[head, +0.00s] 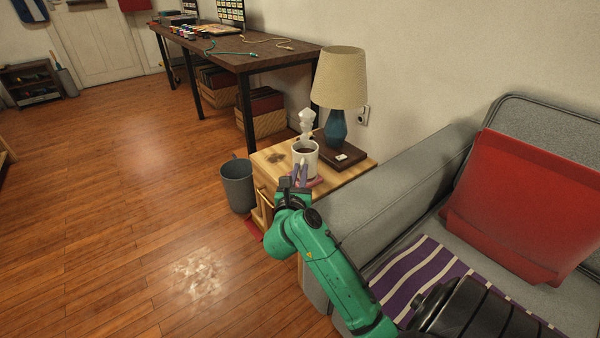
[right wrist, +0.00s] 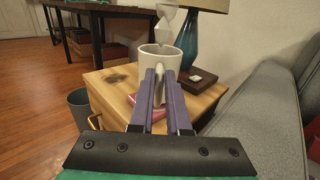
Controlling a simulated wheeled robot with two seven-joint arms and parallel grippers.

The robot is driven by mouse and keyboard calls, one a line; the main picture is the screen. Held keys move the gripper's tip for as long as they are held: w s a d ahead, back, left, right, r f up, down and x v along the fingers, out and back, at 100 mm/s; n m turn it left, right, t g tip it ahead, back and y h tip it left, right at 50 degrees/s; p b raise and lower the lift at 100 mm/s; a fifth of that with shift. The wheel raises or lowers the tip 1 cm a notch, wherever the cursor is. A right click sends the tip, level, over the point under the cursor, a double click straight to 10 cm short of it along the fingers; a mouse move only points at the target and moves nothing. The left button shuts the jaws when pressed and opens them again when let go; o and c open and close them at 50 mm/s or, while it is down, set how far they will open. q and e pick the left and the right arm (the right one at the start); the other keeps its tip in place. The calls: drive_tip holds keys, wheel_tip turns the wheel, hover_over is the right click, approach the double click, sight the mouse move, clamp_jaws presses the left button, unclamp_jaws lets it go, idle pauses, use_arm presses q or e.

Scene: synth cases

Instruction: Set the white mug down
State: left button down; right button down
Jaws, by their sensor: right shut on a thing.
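The white mug (head: 306,160) is upright at the side table (head: 347,176), with dark contents showing inside. My right gripper (head: 300,176) is shut on it from the near side. In the right wrist view the purple fingers (right wrist: 161,90) meet at the mug (right wrist: 158,62) and hide part of its front. A flat pink-red item (head: 316,183) lies on the table below the fingers. I cannot tell whether the mug's base touches the table or is a little above it. My left gripper is not in view.
A white figurine (head: 306,123) stands behind the mug. The grey sofa (head: 373,175) borders the table on the right; a grey bin (head: 238,187) stands left. The tabletop's left part is clear.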

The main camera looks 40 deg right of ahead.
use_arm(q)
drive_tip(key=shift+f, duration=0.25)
use_arm(e)
drive_tip(key=shift+f, duration=0.3)
drive_tip(key=c, duration=0.8)
unclamp_jaws()
drive_tip(key=shift+f, duration=0.1)
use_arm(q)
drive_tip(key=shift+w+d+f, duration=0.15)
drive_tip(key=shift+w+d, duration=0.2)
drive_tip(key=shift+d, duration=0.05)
use_arm(e)
drive_tip(key=v, duration=1.4)
drive_tip(key=shift+s+a, duration=0.2)
drive_tip(key=shift+s, duration=0.05)
